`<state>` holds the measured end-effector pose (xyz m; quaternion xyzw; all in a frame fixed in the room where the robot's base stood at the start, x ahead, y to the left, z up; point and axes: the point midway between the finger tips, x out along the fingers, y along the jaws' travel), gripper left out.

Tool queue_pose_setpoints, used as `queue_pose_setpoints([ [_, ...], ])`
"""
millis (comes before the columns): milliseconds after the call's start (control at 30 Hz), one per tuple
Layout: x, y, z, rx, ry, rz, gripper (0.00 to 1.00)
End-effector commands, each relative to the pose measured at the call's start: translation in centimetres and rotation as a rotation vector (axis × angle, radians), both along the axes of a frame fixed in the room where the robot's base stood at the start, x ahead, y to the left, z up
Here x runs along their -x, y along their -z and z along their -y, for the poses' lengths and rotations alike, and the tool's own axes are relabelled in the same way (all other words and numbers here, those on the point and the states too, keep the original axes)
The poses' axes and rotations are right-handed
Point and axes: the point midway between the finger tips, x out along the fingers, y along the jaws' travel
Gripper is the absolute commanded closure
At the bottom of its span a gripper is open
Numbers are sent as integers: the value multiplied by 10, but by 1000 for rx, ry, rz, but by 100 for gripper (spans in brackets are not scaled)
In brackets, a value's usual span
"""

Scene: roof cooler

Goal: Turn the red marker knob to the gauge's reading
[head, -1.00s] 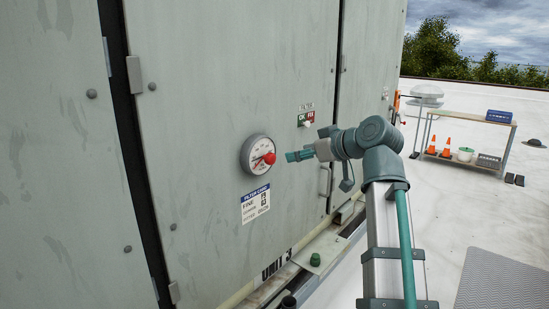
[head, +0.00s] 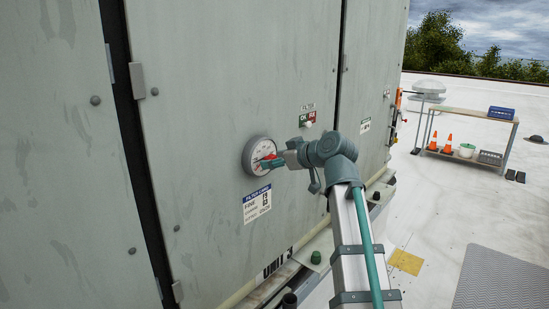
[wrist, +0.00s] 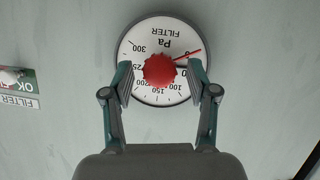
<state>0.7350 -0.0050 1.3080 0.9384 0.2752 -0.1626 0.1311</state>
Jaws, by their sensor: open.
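The round Pa filter gauge (head: 257,148) is on the grey cabinet door. It shows upside down in the wrist view (wrist: 147,31), with a white dial and numbers up to 300. The red marker knob (wrist: 159,70) stands out at the dial's centre; a thin red pointer runs from it toward the upper right in that view. A separate reading needle is not clear. My gripper (wrist: 161,80) is open, with one finger on each side of the knob and gaps visible. In the head view my gripper (head: 270,163) covers part of the dial and knob.
A filter card (head: 257,204) is below the gauge. An OK/FIX filter switch plate (head: 307,118) is to its right. Pipes and a green cap (head: 315,257) lie low along the cabinet. A cart (head: 470,117) with cones stands far right. Open roof lies right.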

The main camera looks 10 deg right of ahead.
Motion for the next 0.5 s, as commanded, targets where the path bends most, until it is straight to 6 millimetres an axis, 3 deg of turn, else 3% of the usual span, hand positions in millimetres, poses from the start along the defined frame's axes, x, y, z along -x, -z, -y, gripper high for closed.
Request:
queue_pose_setpoints([
  [367,-4,3,-2,1,0,-1,41],
  [500,-4,3,-2,1,0,-1,65],
])
